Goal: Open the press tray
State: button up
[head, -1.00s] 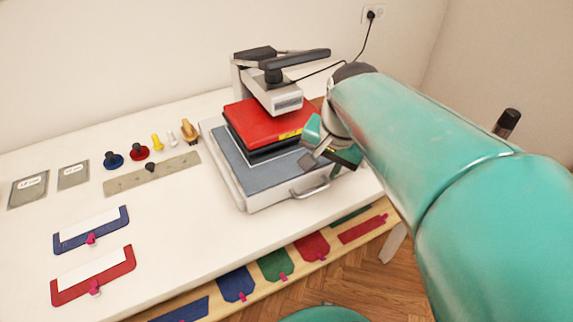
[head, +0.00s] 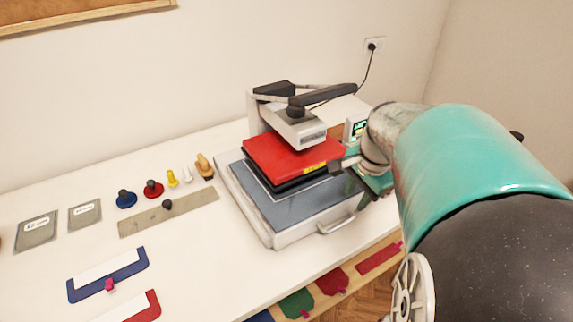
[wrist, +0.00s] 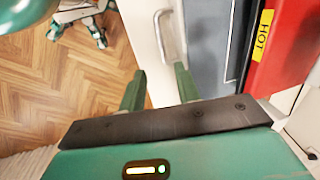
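The heat press has a red upper plate (head: 290,158) with a yellow label, which reads HOT in the wrist view. Below it is the press tray (head: 272,232), a grey-blue pad in a pale frame that extends out in front of the red plate. The tray's metal handle (head: 336,222) is on its front edge and also shows in the wrist view (wrist: 165,38), beyond my fingertips. My gripper (head: 346,174) is beside the red plate's right corner, behind and above the handle in the picture. In the wrist view my gripper (wrist: 158,80) has its two green fingers apart, with nothing between them.
The black press lever (head: 325,97) is above the red plate, and a small display (head: 355,130) stands at its right. Stamps, a ruler (head: 165,212) and grey cards lie left on the white table. Coloured pieces hang along the table's front edge. Wooden floor (wrist: 60,95) lies beyond.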

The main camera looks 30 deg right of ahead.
aim_at(342, 223)
jog(key=f, duration=0.3)
jog(key=w+f, duration=0.1)
jog(key=f, duration=0.3)
jog(key=w+f, duration=0.1)
jog(key=f, duration=0.2)
jog(key=shift+f, duration=0.15)
jog(key=shift+w+f, duration=0.2)
jog(key=shift+f, duration=0.05)
grip_shut()
